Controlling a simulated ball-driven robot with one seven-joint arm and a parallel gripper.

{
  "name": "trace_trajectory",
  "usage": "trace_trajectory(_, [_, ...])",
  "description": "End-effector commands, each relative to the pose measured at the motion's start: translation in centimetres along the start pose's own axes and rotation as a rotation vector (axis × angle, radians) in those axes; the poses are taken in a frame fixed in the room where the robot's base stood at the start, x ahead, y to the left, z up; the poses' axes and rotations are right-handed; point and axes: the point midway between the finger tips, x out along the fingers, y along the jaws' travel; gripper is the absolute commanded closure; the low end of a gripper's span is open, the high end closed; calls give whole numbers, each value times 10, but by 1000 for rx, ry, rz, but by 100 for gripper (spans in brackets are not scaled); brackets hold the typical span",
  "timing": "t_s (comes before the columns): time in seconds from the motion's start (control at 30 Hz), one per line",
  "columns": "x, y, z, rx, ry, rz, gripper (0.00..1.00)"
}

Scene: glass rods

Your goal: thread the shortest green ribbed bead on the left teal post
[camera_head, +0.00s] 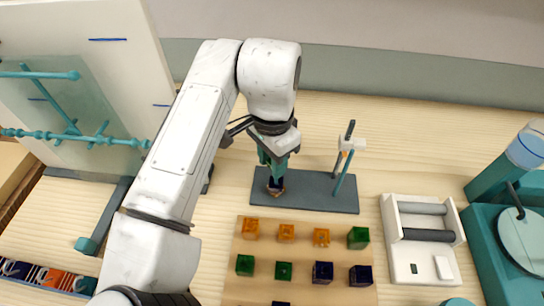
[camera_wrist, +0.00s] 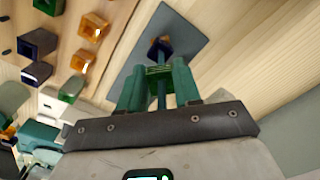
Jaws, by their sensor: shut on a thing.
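My gripper (camera_head: 274,172) points down over the left part of a dark grey base plate (camera_head: 318,195). In the wrist view its two green fingers (camera_wrist: 159,82) are shut on a green ribbed bead (camera_wrist: 158,72). The left teal post (camera_wrist: 161,98) shows between the fingers, and the bead appears to be around it. A dark blue bead (camera_wrist: 161,50) and an orange piece sit lower, at the foot of this post; they show small below my gripper in the head view (camera_head: 276,187). My gripper hides most of the left post there.
Right of my gripper, a teal post (camera_head: 343,184) and a dark post (camera_head: 350,130) meet a white clamp (camera_head: 352,143). A wooden board (camera_head: 234,290) in front holds orange, green and dark blue beads. A white tray (camera_head: 390,222) and teal apparatus (camera_head: 490,230) stand at right.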

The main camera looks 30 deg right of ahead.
Motion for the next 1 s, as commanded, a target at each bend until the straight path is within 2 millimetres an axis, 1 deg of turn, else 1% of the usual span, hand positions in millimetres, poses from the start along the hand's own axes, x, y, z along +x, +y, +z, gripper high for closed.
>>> trace_trajectory(0.4, [0, 0, 0, 0, 0, 0, 96])
trace_trajectory(0.43, [0, 0, 0, 0, 0, 0, 65])
trace_trajectory(0.5, [0, 0, 0, 0, 0, 0, 58])
trace_trajectory(0.73, [0, 0, 0, 0, 0, 0, 37])
trace_trajectory(1.0, [-2, 0, 0, 0, 0, -1, 37])
